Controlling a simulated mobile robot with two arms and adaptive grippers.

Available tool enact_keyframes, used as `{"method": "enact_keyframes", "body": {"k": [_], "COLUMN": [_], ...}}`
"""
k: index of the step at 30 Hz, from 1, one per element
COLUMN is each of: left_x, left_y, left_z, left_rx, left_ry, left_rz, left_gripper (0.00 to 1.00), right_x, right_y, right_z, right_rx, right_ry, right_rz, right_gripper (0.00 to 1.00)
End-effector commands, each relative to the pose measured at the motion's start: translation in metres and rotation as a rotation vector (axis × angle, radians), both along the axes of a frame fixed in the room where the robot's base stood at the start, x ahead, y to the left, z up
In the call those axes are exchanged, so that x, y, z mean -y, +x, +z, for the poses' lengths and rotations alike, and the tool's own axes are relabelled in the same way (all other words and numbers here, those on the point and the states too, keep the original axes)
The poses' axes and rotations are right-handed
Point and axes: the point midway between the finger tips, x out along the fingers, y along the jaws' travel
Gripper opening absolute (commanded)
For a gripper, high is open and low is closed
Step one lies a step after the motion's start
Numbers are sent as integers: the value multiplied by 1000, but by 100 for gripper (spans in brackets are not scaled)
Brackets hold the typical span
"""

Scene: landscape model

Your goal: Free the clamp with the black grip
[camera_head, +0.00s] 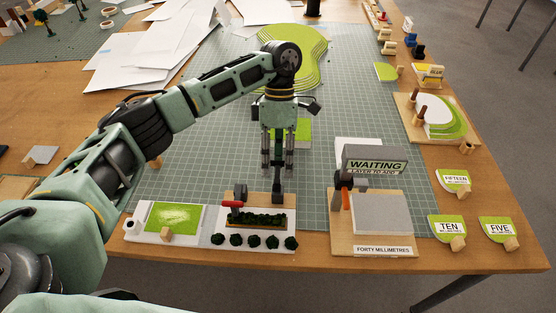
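My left gripper (277,168) comes down from above over the planter model (218,226) near the front edge of the table. Its two fingers hang straight down and are apart. A dark upright piece (277,187) shows between and below the fingertips; it may be the clamp with the black grip, but its shape is partly hidden. I cannot tell whether the fingers touch it. A clamp with a red grip (232,204) stands just left of it on the same model. Another dark clamp with orange parts (345,182) stands on the forty millimetres board (371,250). My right gripper is out of view.
Green labelled pieces (446,230) lie at the right front. A stepped green landscape model (301,47) is behind the gripper. White papers (150,55) cover the back left. The green cutting mat (212,150) has free room.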

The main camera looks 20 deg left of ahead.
Motion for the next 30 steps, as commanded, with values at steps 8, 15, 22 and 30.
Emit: {"method": "enact_keyframes", "body": {"k": [8, 15, 22, 30], "left_x": [-1, -6, -12, -13], "left_y": [4, 24, 40, 47], "left_z": [10, 55, 93, 109], "left_rx": [-1, 2, 1, -1], "left_ry": [0, 1, 2, -1], "left_rz": [-1, 1, 1, -1], "left_gripper": [30, 30, 30, 30], "right_x": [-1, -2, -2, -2], "right_y": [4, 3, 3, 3], "right_z": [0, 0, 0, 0], "right_rx": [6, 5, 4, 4], "right_ry": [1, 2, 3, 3], "right_rz": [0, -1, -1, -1], "right_gripper": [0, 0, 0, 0]}}
